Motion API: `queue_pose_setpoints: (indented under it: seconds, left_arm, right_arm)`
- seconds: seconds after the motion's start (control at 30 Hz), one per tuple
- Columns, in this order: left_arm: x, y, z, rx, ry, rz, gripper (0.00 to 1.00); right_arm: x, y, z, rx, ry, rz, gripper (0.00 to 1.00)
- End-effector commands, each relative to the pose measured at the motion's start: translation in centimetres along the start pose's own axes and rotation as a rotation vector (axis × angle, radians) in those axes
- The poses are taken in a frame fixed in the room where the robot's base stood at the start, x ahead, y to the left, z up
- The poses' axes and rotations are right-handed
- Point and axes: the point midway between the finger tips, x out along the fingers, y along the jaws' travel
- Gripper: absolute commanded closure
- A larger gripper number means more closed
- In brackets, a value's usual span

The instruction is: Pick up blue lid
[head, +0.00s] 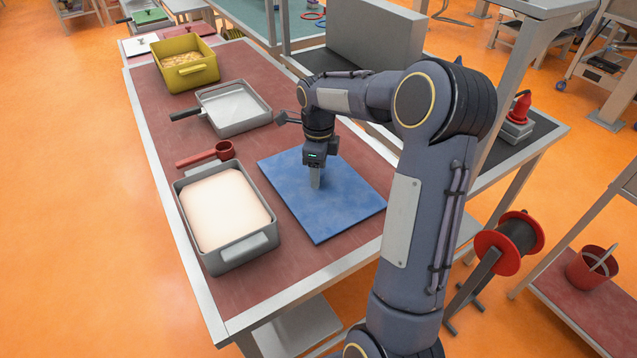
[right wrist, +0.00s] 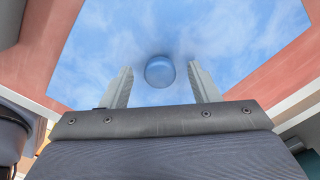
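The blue lid (head: 337,208) is a flat square panel lying on the red-brown tabletop, right of the grey bin. In the right wrist view the lid (right wrist: 230,50) fills the upper middle, with a round blue knob (right wrist: 160,71) at its centre. My right gripper (head: 315,184) is over the middle of the lid, pointing down. In the right wrist view its two fingers (right wrist: 160,84) are apart, one on each side of the knob, with gaps between. Whether they are level with the knob is hard to tell. My left gripper is not in view.
A grey bin (head: 247,250) of pale material stands left of the lid, with a red scoop (head: 208,155) behind it. A grey pan (head: 233,107) and a yellow bin (head: 188,64) stand farther back.

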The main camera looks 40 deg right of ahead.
Motion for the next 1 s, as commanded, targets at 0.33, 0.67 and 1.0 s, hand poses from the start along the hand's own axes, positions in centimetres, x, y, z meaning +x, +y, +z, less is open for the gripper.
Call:
queue_pose_setpoints:
  seconds: [0.33, 0.67, 1.0]
  left_arm:
    - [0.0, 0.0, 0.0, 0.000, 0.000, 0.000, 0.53]
    - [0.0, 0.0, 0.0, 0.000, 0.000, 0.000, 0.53]
    - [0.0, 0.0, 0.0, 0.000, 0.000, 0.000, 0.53]
  right_arm:
    - [0.0, 0.0, 0.0, 0.000, 0.000, 0.000, 0.90]
    - [-0.1, 0.0, 0.0, 0.000, 0.000, 0.000, 1.00]
    - [-2.7, -0.1, 0.1, 0.000, -0.003, -0.004, 1.00]
